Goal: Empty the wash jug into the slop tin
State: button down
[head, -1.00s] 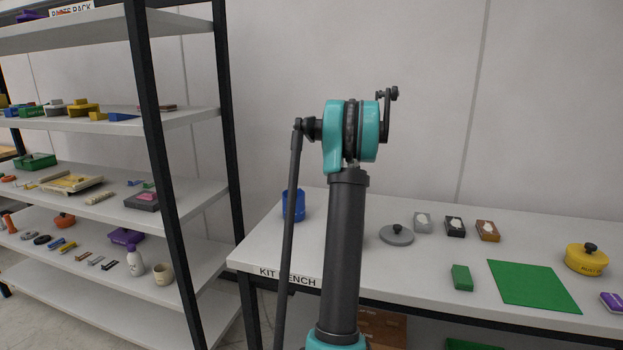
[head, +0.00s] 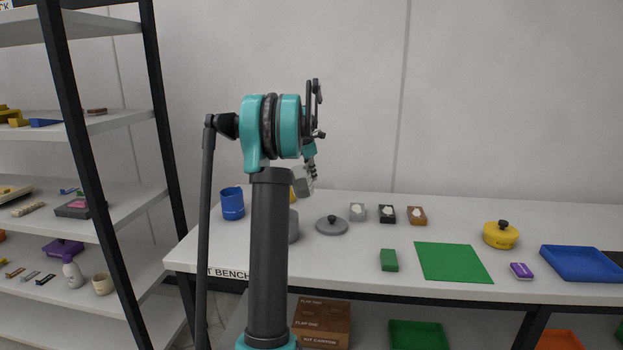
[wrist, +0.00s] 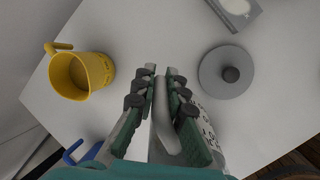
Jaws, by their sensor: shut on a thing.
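My gripper (wrist: 162,78) is shut on a pale grey piece (wrist: 165,130), which looks like the handle of a grey jug. In the head view a small part of this grey jug (head: 303,183) shows under my gripper (head: 311,160), above the bench; most of it is hidden. A grey tin (head: 293,226) stands on the bench below, partly behind my arm. A yellow jug (wrist: 82,75) with a side handle stands left of the fingers. A grey lid (wrist: 227,72) lies right of them.
On the kit bench (head: 340,270) a blue jug (head: 232,204) stands at the left end. Several small blocks, a green mat (head: 453,262), a yellow lidded pot (head: 501,235) and a blue tray (head: 581,263) lie to the right. A shelf rack (head: 80,120) stands left.

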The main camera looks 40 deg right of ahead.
aim_at(305, 171)
jog(key=shift+s+a+r+t+h, duration=0.15)
jog(key=shift+a+t+h, duration=0.25)
jog(key=shift+h, duration=0.5)
jog(key=shift+s+a+r+h, duration=0.1)
jog(key=shift+a+h, duration=0.3)
jog(key=shift+h, duration=0.15)
jog(key=shift+s+a+r+h, duration=0.1)
jog(key=shift+a+h, duration=0.3)
jog(key=shift+h, duration=0.15)
jog(key=shift+s+a+r+t+h, duration=0.25)
jog(key=shift+a+r+t+h, duration=0.3)
jog(key=shift+a+h, duration=0.35)
jog(key=shift+s+r+h, duration=0.1)
jog(key=shift+r+h, duration=0.1)
jog(key=shift+h, duration=0.2)
jog(key=shift+s+a+r+t+h, duration=0.2)
jog(key=shift+a+r+t+h, duration=0.1)
jog(key=shift+a+r+h, duration=0.4)
jog(key=shift+s+a+r+t+h, duration=0.15)
jog(key=shift+a+r+t+h, duration=0.25)
jog(key=shift+h, duration=0.5)
jog(key=shift+a+f, duration=0.1)
